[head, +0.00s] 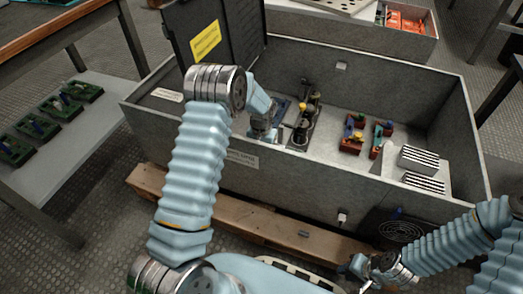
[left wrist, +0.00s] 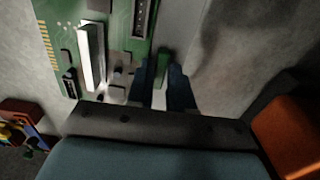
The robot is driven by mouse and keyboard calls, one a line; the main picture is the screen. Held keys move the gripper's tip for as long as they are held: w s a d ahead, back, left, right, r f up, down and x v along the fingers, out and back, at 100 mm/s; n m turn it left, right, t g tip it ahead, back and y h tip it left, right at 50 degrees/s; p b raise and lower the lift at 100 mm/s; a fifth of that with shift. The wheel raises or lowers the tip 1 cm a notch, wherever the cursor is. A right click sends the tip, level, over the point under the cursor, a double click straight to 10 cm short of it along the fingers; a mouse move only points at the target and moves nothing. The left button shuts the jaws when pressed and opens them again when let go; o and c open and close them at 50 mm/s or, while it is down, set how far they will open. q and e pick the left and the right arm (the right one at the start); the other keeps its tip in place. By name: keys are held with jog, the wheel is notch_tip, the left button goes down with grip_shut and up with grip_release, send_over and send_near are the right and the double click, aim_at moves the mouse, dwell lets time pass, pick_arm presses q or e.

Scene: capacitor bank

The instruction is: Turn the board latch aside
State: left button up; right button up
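The green circuit board (left wrist: 118,20) shows at the upper left of the left wrist view, with a white upright slot (left wrist: 92,55) on it. My left gripper (left wrist: 165,70) has its two dark fingers beside the board's right edge. A narrow green piece (left wrist: 162,66) shows between the fingertips; it may be the latch, and I cannot tell whether they touch it. In the head view my left gripper (head: 264,134) reaches down into the grey metal box (head: 300,175), its fingers mostly hidden. My right gripper (head: 358,275) is low at the right, outside the box, apparently open and empty.
Inside the box are dark cylindrical parts (head: 305,125), small red parts (head: 351,146) and striped white blocks (head: 418,159). The open lid (head: 245,25) stands at the back left. Several green boards (head: 62,106) lie on a left shelf. An orange thing (left wrist: 290,130) is right in the wrist view.

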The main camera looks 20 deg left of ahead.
pick_arm(q)
jog(key=shift+o, duration=1.3)
jog(key=shift+r, duration=0.1)
notch_tip(320, 180, up, 14)
jog(key=p, duration=0.2)
jog(key=shift+f, duration=0.2)
